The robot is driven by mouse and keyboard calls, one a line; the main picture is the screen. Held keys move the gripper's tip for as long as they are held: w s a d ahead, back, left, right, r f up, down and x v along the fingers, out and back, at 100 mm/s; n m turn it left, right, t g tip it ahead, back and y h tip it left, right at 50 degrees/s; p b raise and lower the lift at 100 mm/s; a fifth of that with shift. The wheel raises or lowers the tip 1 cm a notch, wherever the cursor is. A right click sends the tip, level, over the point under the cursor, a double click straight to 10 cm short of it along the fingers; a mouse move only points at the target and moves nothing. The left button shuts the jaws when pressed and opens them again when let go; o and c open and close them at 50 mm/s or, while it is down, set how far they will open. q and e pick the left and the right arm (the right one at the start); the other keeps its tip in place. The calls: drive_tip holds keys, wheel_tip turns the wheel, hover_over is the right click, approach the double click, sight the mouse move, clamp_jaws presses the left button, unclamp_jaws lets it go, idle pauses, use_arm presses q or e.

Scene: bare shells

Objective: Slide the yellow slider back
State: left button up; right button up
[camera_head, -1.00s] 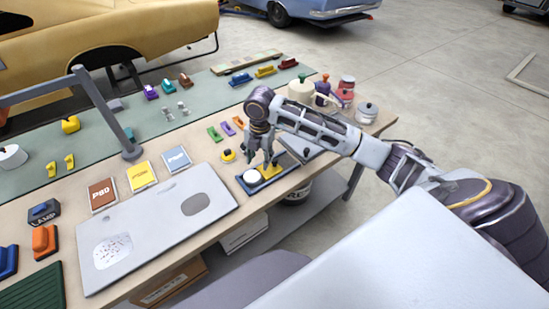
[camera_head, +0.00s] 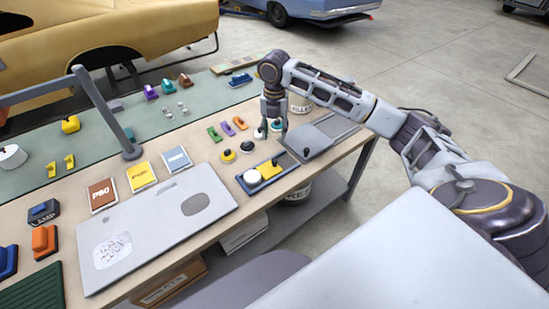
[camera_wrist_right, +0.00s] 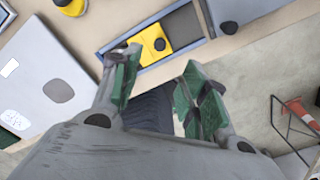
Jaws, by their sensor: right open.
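The yellow slider (camera_head: 270,170) sits in a blue-framed track (camera_head: 287,160) near the front edge of the bench. My left gripper is not in view.
A grey panel with a dark knob (camera_head: 325,135) lies right of the track. A large grey plate (camera_head: 150,235) lies to the left. Small round yellow and dark pieces (camera_head: 228,156) and coloured clips (camera_head: 227,128) are behind the track. The bench's front edge is close.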

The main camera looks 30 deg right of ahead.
sight(275, 159)
drive_tip(key=shift+f, duration=0.1)
drive_tip(key=shift+f+p, duration=0.5)
drive_tip(key=shift+f, duration=6.35)
drive_tip(key=shift+c, duration=0.4)
clamp_jaws()
